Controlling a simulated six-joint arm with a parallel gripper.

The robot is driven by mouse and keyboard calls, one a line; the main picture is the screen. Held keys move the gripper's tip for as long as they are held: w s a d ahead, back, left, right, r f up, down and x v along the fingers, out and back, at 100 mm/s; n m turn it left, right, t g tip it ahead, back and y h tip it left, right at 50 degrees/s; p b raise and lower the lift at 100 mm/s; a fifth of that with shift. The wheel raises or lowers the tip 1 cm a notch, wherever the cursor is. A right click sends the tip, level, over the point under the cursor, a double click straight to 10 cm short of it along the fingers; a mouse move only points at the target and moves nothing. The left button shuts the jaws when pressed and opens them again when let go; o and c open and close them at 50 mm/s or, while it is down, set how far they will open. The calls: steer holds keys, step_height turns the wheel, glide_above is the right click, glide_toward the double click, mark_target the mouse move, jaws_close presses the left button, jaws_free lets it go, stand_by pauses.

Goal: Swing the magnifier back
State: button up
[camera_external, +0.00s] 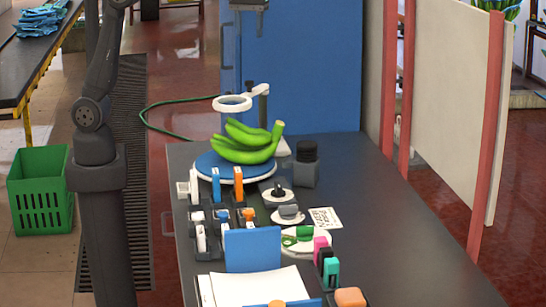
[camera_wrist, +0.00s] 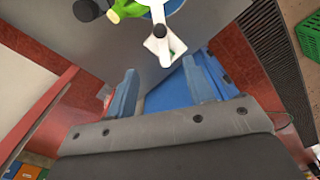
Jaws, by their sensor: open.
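The magnifier (camera_external: 232,103) is a white ring on a short arm from an upright grey post (camera_external: 262,104). The ring hangs over a bunch of green bananas (camera_external: 245,150) on a round blue-topped plate (camera_external: 205,168). In the wrist view, the white stand (camera_wrist: 160,45) shows at the top centre, with part of the green bananas (camera_wrist: 128,9) beside it. My gripper (camera_wrist: 159,66) is open and empty, its two blue-grey fingers wide apart.
A dark cylinder (camera_external: 306,164) stands right of the plate. Several small tools, a blue panel (camera_external: 252,250) and paper (camera_external: 250,287) fill the table's near left. The table's right side (camera_external: 390,230) is clear.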

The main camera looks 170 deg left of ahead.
glide_toward(245, 94)
steer(key=f, duration=0.1)
steer(key=s+a+f, duration=0.1)
steer(key=f, duration=0.3)
steer(key=shift+s+a+f, duration=0.1)
steer(key=shift+s+a, duration=0.2)
steer(key=shift+s, duration=0.1)
jaws_close()
